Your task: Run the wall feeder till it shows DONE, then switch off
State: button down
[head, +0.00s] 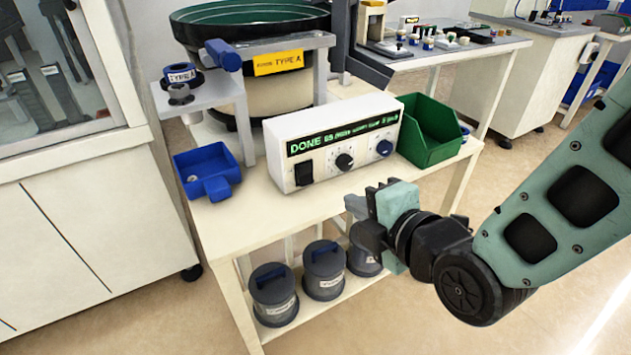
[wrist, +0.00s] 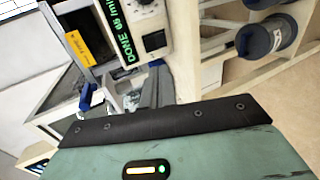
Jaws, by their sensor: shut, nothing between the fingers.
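The white control box (head: 336,138) stands on the cream table in front of the bowl feeder (head: 262,45), which carries a yellow TYPE A label. Its display (head: 343,137) shows DONE in green, followed by smaller text I cannot read well. The display also reads DONE in the wrist view (wrist: 122,35). A black rocker switch (head: 304,173) is at the box's lower left front; I cannot tell which side is pressed.
A blue bin (head: 205,170) stands left of the box, a green bin (head: 431,132) right of it. Several grey lidded canisters (head: 323,270) stand on the lower shelf. A glass-fronted cabinet (head: 60,70) is at the left. The table's front strip is clear.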

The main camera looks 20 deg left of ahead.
aim_at(308, 178)
jog(key=b+x, duration=0.2)
jog(key=x, duration=1.2)
jog(key=shift+f, duration=0.1)
jog(key=shift+w+f+b, duration=0.15)
jog(key=shift+f+b, duration=0.25)
jog(key=shift+b, duration=0.75)
jog(key=shift+r+t+p, duration=0.3)
jog(key=shift+r, duration=0.15)
